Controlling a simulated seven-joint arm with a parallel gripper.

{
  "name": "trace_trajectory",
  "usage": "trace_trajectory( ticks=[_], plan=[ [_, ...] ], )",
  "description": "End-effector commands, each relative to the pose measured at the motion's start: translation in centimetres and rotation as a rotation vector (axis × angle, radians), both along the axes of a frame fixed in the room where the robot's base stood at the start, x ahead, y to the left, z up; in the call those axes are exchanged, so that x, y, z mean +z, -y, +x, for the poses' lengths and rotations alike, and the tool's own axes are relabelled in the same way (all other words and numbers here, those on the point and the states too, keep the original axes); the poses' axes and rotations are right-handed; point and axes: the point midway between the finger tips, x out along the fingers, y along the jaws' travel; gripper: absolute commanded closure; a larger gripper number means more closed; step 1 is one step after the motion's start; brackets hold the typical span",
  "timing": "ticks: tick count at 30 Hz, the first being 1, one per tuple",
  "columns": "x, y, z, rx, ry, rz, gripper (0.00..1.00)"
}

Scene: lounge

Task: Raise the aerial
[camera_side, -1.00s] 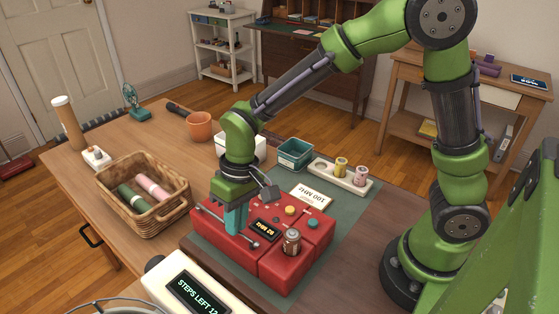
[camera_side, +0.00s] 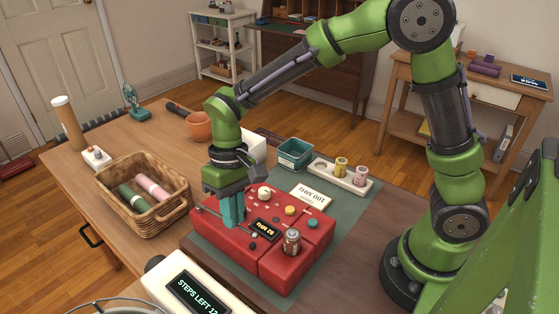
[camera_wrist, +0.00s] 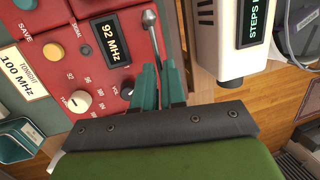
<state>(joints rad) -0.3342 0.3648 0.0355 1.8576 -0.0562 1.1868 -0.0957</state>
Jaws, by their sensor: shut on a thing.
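The red radio (camera_side: 220,239) sits on the green mat, and its display reads 92 MHz in the wrist view (camera_wrist: 105,40). Its aerial is a thin metal rod with a round tip (camera_wrist: 149,18); it looks folded down along the radio's near edge, its tip (camera_side: 253,245) low over the radio. My gripper (camera_side: 233,218) reaches down to that edge, its teal fingers (camera_wrist: 161,72) shut on the aerial partway along the rod. The fingers hide the held part.
A 100 MHz card (camera_side: 309,195) lies behind. A cream counter box reading STEPS LEFT 12 (camera_side: 198,293) is near the front. A wicker basket (camera_side: 176,214) stands left; a teal bin (camera_side: 295,153) behind.

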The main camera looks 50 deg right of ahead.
Motion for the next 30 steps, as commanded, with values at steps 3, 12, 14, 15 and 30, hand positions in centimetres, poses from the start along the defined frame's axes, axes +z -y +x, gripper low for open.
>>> trace_trajectory(
  ticks=[3,12,14,15,30],
  plan=[
    [1.0,0.1,0.8,-0.003,-0.094,0.001,1.00],
    [3.4,0.1,2.6,-0.001,-0.358,0.000,1.00],
    [3.8,0.1,2.9,-0.002,-0.399,0.000,1.00],
    [3.9,0.1,3.2,-0.002,-0.425,0.000,1.00],
    [5.4,0.1,4.8,0.000,-0.618,0.000,1.00]
  ],
)
